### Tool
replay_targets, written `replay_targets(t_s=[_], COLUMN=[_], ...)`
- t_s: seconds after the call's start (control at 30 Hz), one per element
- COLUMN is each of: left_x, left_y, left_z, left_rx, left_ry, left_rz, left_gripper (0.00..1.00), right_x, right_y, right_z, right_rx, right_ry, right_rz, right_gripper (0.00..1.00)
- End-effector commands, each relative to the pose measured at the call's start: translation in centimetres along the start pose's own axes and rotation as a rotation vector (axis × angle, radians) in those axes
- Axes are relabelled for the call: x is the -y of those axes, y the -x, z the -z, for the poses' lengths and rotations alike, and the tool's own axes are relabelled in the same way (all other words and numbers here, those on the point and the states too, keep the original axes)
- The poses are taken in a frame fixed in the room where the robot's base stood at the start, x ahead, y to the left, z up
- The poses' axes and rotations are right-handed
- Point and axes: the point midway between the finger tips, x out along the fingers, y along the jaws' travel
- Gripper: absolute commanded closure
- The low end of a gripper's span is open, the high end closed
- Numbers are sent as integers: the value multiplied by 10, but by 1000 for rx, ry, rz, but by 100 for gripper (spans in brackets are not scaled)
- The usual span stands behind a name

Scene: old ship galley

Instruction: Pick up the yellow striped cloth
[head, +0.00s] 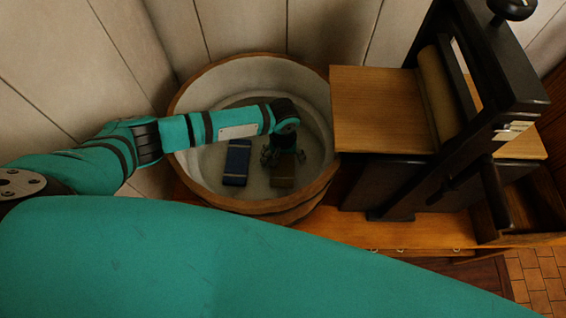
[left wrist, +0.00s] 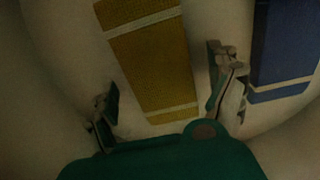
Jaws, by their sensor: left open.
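The yellow striped cloth (left wrist: 152,58) is a folded oblong with pale stripes near its ends. It lies in the round tub, and in the head view it shows dark (head: 283,177) under my left gripper (head: 283,157). In the left wrist view my left gripper (left wrist: 170,95) is open, with one finger to each side of the cloth's near part. The right-hand finger is close to the cloth's edge; I cannot tell whether it touches. My right gripper is not in view.
A blue cloth (head: 237,163) with pale stripes lies beside the yellow one; it also shows in the left wrist view (left wrist: 284,45). The tub's wall (head: 190,95) surrounds both. A wooden mangle (head: 375,110) stands close to the tub's right side.

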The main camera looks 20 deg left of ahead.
Motion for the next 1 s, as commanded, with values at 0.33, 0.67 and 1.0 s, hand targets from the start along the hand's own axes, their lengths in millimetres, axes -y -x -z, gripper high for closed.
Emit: replay_targets(t_s=[0.33, 0.67, 1.0], left_x=[0, 0, 0], left_y=[0, 1, 17], left_z=[0, 0, 1], left_rx=[0, 0, -1], left_ry=[0, 1, 1], left_rz=[1, 1, -1], left_gripper=[33, 72, 72], right_x=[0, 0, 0], right_y=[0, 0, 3], right_z=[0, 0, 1], right_rx=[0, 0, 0], right_ry=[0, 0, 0], right_rz=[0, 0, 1], right_gripper=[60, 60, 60])
